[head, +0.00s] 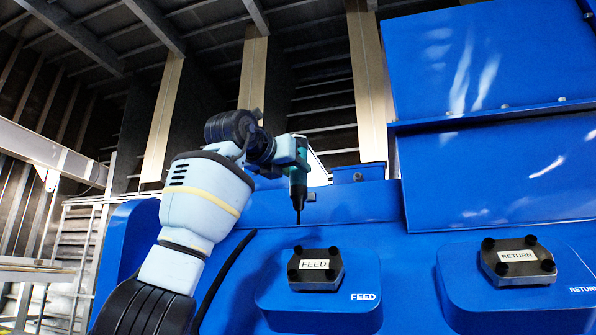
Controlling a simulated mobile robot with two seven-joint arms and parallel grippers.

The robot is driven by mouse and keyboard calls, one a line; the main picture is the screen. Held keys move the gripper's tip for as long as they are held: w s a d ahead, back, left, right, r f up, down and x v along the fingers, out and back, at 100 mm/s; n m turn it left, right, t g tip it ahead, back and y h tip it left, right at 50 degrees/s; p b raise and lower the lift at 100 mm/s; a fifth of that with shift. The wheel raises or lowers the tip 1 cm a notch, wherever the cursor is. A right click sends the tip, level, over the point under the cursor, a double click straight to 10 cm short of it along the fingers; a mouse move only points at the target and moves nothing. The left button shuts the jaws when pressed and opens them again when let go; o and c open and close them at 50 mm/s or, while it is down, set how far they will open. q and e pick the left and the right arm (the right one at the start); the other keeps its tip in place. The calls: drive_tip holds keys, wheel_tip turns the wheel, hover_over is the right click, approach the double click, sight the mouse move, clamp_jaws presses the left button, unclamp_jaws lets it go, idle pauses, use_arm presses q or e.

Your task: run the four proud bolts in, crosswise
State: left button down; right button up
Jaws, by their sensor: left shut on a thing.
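My left gripper (285,150) is shut on a teal and black driver (298,178), held upright with its dark bit pointing down. The bit tip is above and slightly left of the dark FEED cover (315,281), apart from it. The FEED cover has a black bolt at each corner, such as the far left bolt (298,250) and the far right bolt (333,251). The dark RETURN cover (520,271) at the right also has black corner bolts, such as one at its far left (488,243). I cannot tell exactly how far each bolt stands out. My right gripper is not in view.
Both covers sit on raised blue pads of a large blue housing (400,235). A tall blue box (480,70) rises behind, on the right. A black cable (222,280) runs beside my left arm. A pale railing (50,150) stands at the far left.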

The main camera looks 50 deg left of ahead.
sight(294, 182)
use_arm(q)
drive_tip(key=shift+r, duration=0.1)
drive_tip(key=shift+f, duration=1.4)
drive_tip(key=shift+f+b, duration=0.3)
drive_tip(key=shift+s, duration=0.1)
drive_tip(key=shift+p, duration=0.3)
